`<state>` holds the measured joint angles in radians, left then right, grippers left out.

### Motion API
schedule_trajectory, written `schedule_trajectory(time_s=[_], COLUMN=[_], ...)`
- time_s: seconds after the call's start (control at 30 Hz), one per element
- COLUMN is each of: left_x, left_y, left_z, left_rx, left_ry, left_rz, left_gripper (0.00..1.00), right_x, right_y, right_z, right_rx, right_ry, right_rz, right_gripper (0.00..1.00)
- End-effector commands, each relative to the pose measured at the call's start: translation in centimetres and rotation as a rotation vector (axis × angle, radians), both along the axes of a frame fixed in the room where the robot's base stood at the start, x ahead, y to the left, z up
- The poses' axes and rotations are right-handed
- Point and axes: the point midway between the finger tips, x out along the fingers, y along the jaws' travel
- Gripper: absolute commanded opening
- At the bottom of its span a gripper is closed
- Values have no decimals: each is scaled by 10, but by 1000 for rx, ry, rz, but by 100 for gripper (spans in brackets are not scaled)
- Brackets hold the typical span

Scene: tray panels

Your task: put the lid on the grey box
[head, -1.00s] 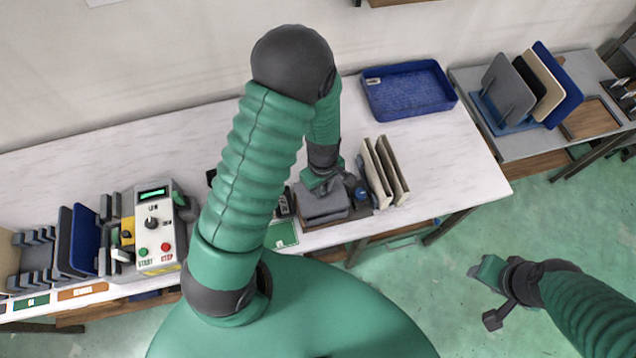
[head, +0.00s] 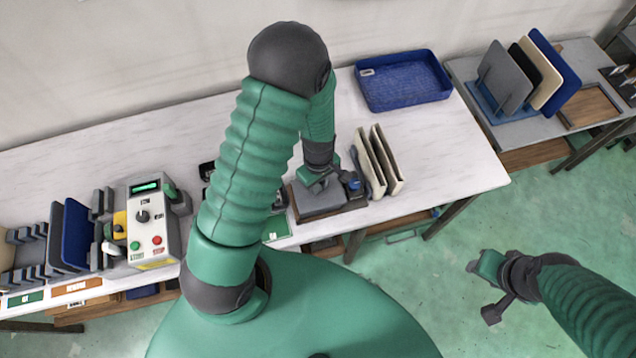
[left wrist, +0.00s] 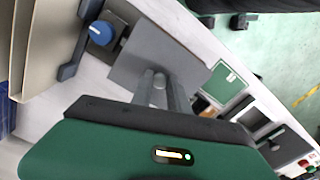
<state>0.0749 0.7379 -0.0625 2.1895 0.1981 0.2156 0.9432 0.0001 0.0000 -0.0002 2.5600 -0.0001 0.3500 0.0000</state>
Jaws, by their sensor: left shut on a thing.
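My left gripper (head: 318,182) is over the table's front part, pointing down. Its fingers (left wrist: 162,92) are shut on the handle of the flat grey lid (left wrist: 135,68), which also shows in the head view (head: 316,203). The lid lies over the place of the grey box on a dark wooden base (head: 350,208). The box is mostly hidden under the lid. I cannot tell whether the lid touches its rim all round. My right gripper (head: 480,268) hangs over the floor, away from the table; its fingers are too small to judge.
A blue knob (left wrist: 101,33) stands close beside the lid. Upright beige panels (head: 378,162) stand just right of it. A blue tray (head: 405,82) is at the back. A control box (head: 150,222) and panel racks are at the left. The table behind the panels is clear.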

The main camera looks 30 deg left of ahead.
Motion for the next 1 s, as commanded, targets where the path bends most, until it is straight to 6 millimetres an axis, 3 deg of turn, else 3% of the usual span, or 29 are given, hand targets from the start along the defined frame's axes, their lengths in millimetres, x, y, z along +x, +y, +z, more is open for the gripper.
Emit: schedule_trajectory(time_s=[1.0], left_x=[-1], left_y=[-5], left_z=[0], left_rx=[-2], left_ry=[2], left_rz=[-1], left_gripper=[0], right_x=[0], right_y=[0], right_z=[5], right_rx=[0], right_ry=[0], right_rz=[0], right_gripper=[42])
